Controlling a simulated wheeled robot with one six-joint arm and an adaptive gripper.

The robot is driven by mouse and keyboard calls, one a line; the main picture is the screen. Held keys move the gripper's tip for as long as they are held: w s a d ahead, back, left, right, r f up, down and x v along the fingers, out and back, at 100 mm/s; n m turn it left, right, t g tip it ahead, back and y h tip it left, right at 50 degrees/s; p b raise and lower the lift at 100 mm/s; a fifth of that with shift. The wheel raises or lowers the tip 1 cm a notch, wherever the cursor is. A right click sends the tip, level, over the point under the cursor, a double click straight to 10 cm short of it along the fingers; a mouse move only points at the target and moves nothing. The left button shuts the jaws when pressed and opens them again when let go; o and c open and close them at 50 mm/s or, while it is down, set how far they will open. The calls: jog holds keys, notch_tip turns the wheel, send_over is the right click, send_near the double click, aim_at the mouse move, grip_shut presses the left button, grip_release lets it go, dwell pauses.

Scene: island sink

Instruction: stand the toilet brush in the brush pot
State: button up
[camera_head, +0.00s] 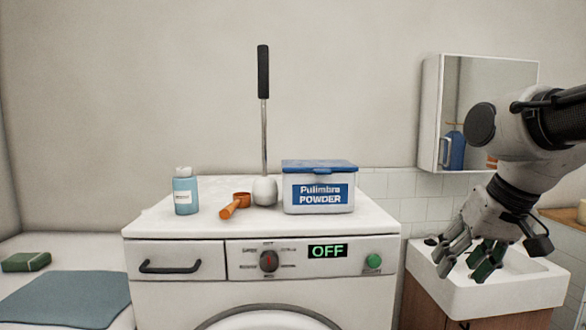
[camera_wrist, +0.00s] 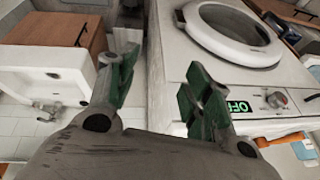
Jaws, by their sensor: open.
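The toilet brush (camera_head: 263,95) stands upright on top of the washing machine in the head view, with a black handle and a thin metal rod. Its lower end meets a white rounded shape (camera_head: 265,190); I cannot tell if this is the brush head or a pot around it. No separate brush pot can be made out. My gripper (camera_head: 468,262) is open and empty over the white sink, well to the right of the brush. In the wrist view its green-padded fingers (camera_wrist: 160,95) are spread apart, and the brush is not visible.
On the washing machine (camera_head: 200,258) stand a blue bottle (camera_head: 185,195), an orange scoop (camera_head: 235,204) and a powder box (camera_head: 319,192), close around the brush. The sink (camera_head: 510,290) and a mirror cabinet (camera_head: 432,115) are at right. A blue cloth (camera_head: 65,298) and green block (camera_head: 26,262) lie left.

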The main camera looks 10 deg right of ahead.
jog(key=w+a+r+m+t+y, duration=0.2)
jog(key=w+a+r+m+y, duration=0.2)
jog(key=w+a+r+m, duration=0.45)
jog(key=m+t+y, duration=0.4)
jog(key=m+y, duration=0.5)
jog(key=m, duration=0.5)
send_near(268, 81)
jog(key=w+a+f, duration=0.1)
jog(key=w+a, duration=0.1)
jog(key=a, duration=0.1)
jog(key=shift+m, duration=0.25)
jog(key=x, duration=0.5)
jog(key=r+x, duration=0.1)
jog(key=x, duration=0.1)
jog(key=shift+w+a, duration=0.2)
jog(key=shift+w, duration=0.05)
grip_shut()
